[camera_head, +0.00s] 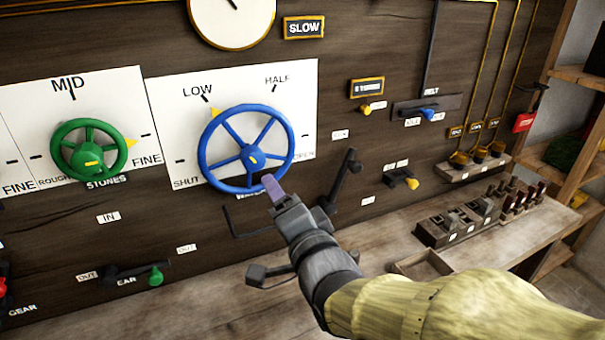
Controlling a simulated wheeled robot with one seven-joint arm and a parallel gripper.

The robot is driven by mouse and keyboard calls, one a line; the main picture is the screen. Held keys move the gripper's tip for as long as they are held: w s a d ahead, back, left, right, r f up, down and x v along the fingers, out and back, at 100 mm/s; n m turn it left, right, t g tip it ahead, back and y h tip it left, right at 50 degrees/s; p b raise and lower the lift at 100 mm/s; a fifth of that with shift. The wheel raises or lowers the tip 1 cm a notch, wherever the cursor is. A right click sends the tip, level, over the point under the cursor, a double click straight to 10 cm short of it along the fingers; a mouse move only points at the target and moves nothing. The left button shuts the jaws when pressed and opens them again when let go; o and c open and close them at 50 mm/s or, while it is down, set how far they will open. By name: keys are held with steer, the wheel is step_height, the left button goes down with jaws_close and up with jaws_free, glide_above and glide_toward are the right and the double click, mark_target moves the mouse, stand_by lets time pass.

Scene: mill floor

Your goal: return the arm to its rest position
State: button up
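My gripper (273,188) is at the lower right of the blue handwheel (250,152), with its purple-grey fingertip overlapping the wheel's lower rim in the picture. I cannot tell whether it touches the rim. The fingers line up one behind the other, so their opening is hidden. My arm (430,305), in a yellowish sleeve, reaches in from the lower right. The blue wheel's yellow pointer (216,113) is near LOW on the white dial plate (308,85).
A green handwheel (88,150) is left, with its pointer toward FINE. A black crank lever (345,178) stands close right of my gripper. The wooden bench (375,240) below holds a small open tray (423,266) and a switch block (455,225). Shelves (580,75) stand far right.

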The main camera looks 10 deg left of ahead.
steer(key=w+d+f+n+g+h+p, duration=0.25)
steer(key=d+f+h, duration=0.2)
steer(key=d, duration=0.35)
steer(key=s+d+f+n+g+h+p, duration=0.2)
steer(key=s+d+f+g+p, duration=0.1)
steer(key=d, duration=0.5)
steer(key=s+d+f+n+g+h+p, duration=0.3)
steer(key=s+d+f+g, duration=0.2)
steer(key=d+f+g, duration=0.1)
steer(key=d+g, duration=0.1)
steer(key=d, duration=0.1)
steer(key=shift+s+d+p, duration=0.35)
steer(key=shift+s, duration=0.05)
steer(key=shift+f, duration=0.1)
stand_by(4.0)
